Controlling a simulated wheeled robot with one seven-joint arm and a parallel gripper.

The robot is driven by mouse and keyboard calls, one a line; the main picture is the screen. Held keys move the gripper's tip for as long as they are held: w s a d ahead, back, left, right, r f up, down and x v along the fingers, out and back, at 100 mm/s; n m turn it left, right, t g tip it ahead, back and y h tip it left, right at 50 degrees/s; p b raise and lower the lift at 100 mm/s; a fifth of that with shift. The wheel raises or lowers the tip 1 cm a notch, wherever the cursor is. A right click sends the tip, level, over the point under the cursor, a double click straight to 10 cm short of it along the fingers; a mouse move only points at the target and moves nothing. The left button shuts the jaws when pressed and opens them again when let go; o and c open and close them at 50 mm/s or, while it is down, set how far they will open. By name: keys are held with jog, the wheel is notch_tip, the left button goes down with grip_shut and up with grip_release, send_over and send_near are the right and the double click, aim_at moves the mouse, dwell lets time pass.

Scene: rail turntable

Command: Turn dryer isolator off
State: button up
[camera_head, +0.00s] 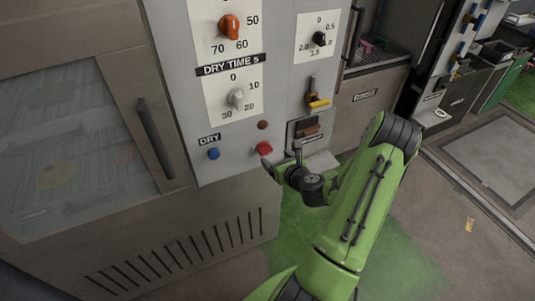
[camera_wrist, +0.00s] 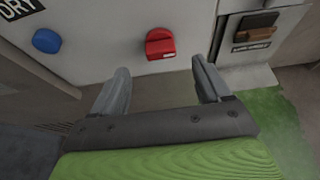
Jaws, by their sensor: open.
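A red rotary knob (camera_head: 263,148) sits low on the grey control panel, right of the blue button and the DRY label. No readable label names it as the dryer isolator. In the wrist view the red knob (camera_wrist: 160,43) has a raised grip bar lying roughly level, with a small pale mark at its lower edge. My gripper (camera_head: 282,157) is just in front of the panel's lower edge. In the wrist view my gripper (camera_wrist: 160,68) is open and empty, its two fingers spread below the knob and apart from it.
A blue button (camera_head: 213,153) is left of the knob. A box with a brown flap (camera_head: 305,127) is close on its right, with a yellow-handled lever (camera_head: 318,99) above. Dials (camera_head: 236,98) fill the upper panel. A door handle (camera_head: 155,137) sticks out at left.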

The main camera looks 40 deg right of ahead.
aim_at(267, 150)
jog(key=x, duration=0.8)
jog(key=c, duration=1)
jog(key=shift+c, duration=0.2)
